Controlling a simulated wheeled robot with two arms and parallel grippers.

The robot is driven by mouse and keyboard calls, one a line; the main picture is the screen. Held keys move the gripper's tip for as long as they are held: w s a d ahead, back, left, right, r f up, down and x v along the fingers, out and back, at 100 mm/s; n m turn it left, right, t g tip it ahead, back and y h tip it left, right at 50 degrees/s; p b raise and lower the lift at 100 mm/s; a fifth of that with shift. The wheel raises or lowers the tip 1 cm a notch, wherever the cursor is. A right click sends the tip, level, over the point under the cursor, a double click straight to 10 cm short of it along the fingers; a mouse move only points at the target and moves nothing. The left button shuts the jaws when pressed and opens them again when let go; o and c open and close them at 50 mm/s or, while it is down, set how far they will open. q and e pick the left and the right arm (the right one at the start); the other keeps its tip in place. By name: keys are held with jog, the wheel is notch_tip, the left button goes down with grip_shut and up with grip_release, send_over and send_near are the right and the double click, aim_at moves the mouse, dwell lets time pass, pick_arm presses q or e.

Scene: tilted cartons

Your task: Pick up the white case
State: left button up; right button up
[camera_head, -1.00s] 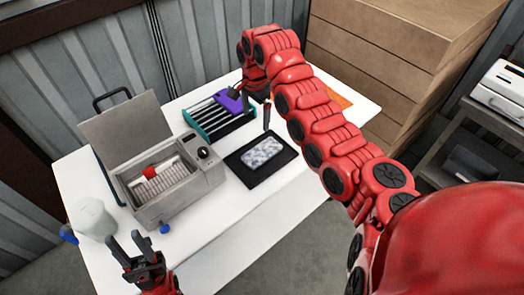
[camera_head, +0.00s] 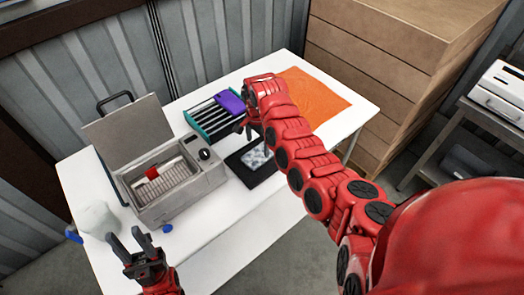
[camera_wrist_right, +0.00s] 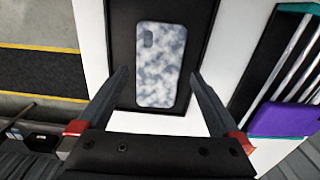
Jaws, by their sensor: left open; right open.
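The white case (camera_head: 254,158), a phone case with a cloudy blue-grey pattern, lies on a black pad (camera_head: 267,174) on the table. My right arm partly covers it in the head view. In the right wrist view the case (camera_wrist_right: 160,62) lies flat on the black pad (camera_wrist_right: 203,22), its camera cutout toward the top left. My right gripper (camera_wrist_right: 158,76) is open and empty above the case, its fingers on either side of the case's lower part in that view. My left gripper (camera_head: 128,240) is open and empty at the table's front left.
A grey lidded machine (camera_head: 175,185) stands open left of the pad. A teal-edged rack (camera_head: 207,120) with a purple item (camera_head: 230,101) stands behind the pad. An orange sheet (camera_head: 312,95) lies at the back right. A white container (camera_head: 97,219) stands at the left.

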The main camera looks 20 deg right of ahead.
aim_at(259, 154)
jog(key=shift+f+p, duration=0.7)
jog(key=shift+p, duration=0.05)
jog(key=shift+d+f+p, duration=0.1)
jog(key=shift+f+p, duration=0.25)
jog(key=shift+f, duration=1.65)
jog(key=c, duration=1)
jog(key=shift+r, duration=0.2)
